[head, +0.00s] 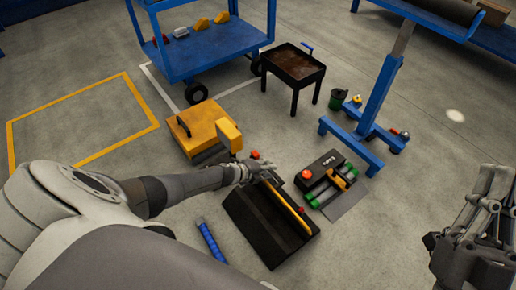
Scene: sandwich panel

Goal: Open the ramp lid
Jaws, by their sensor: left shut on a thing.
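A black box-like unit (262,228) with a yellow bar (290,208) along its right side sits on the floor at the centre; I take its dark sloping top to be the ramp lid (250,207). My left gripper (261,170) is at the far end of this unit, low beside the yellow bar, and is shut on part of it. The fingers hide the exact grasp point. A small red knob (255,155) shows just beyond the gripper. My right gripper (494,200) is at the right edge, empty and away from the unit; its finger gap is unclear.
A black device with a red button (306,174) and green rollers stands right of the unit. A yellow box (207,127) is behind my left forearm. A blue tool (211,241) lies in front. A blue cart (208,55), dark tray table (293,67) and blue stand (378,105) are behind.

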